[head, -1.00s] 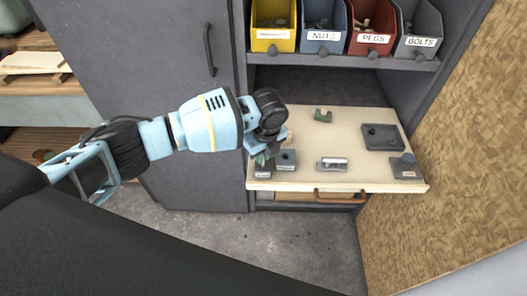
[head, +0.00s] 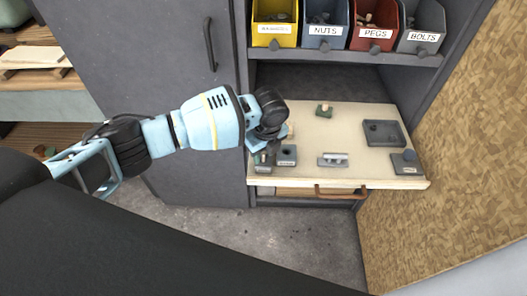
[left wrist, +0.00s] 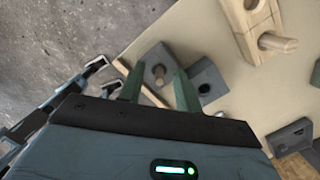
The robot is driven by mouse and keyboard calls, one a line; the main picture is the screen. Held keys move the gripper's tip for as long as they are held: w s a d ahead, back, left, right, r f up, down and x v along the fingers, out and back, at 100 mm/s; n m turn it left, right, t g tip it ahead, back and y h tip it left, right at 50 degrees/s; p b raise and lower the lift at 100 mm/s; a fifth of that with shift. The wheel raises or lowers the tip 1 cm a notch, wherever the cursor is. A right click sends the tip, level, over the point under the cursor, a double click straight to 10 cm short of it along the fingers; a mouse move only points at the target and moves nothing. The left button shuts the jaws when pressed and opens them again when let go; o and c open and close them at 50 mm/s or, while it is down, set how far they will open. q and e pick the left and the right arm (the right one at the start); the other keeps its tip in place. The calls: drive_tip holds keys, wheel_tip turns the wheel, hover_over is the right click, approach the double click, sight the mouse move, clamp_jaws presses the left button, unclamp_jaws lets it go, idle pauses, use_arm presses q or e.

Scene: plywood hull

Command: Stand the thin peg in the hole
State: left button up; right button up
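My left gripper (head: 262,157) is low over the front left corner of the work board (head: 350,120). In the left wrist view its green fingers (left wrist: 160,88) are apart with no peg visible between them. A grey block with a round dark spot (left wrist: 157,68) shows beyond the fingertips; whether that is an empty hole I cannot tell. Beside it is a grey block with a hole (head: 287,154). A small green block (head: 324,110) with a pale peg stands farther back. Which peg is the thin one is unclear. My right gripper is out of view.
A dark tray (head: 383,133) and a labelled block with a round knob (head: 408,162) are at the board's right. Bins labelled nuts (head: 323,32), pegs (head: 374,34) and bolts (head: 421,36) stand on the shelf above. The board's middle is clear.

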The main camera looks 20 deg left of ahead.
use_arm(q)
drive_tip(key=shift+r, duration=0.1)
wheel_tip(320, 180, up, 8)
drive_tip(key=shift+s+d+f+p, duration=0.2)
drive_tip(key=shift+s+d+p, duration=0.1)
drive_tip(key=shift+d+p, duration=0.1)
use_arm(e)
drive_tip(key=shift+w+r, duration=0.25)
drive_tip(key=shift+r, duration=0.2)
